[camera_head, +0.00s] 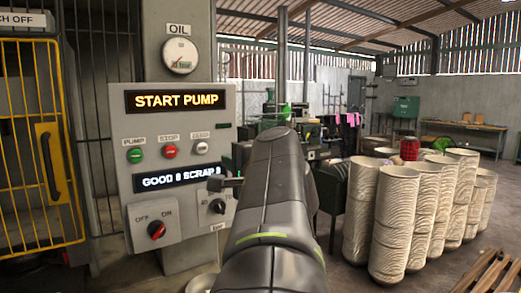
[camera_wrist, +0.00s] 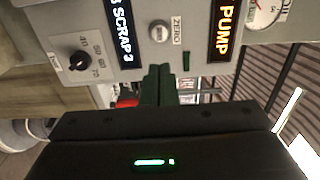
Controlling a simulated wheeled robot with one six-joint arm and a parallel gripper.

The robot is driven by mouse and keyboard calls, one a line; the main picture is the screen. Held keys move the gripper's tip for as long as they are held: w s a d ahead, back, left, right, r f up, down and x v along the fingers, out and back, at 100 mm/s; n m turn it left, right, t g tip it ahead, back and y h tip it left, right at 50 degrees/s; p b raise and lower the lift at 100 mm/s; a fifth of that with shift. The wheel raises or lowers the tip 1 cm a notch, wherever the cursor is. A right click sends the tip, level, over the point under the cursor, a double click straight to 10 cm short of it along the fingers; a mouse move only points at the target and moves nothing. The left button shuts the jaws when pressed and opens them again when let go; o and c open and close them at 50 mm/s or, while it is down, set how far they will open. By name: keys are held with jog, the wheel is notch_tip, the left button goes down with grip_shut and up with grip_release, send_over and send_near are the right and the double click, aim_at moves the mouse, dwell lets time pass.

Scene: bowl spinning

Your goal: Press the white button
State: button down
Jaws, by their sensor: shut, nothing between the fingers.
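The white button (camera_head: 201,148) is on the right of a row of three on the grey control panel (camera_head: 130,205), under a ZERO label. In the wrist view the white button (camera_wrist: 159,32) shows above the fingertips, clear of them. My gripper (camera_wrist: 159,72) is shut and empty, its dark fingers together. In the head view my gripper (camera_head: 216,184) is small and partly hidden by my arm, below the white button's level near the panel's right side. The exact gap to the panel cannot be told.
The green PUMP button (camera_head: 135,155) and red STOP button (camera_head: 169,151) sit left of the white one. A black selector knob (camera_wrist: 78,61) and a red OFF/ON knob (camera_head: 156,230) are lower down. A yellow cage door (camera_head: 45,150) stands left. Pale ribbed stacks (camera_head: 385,220) stand right.

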aim_at(202, 148)
jog(key=p+x, duration=0.3)
jog(key=x, duration=1.1)
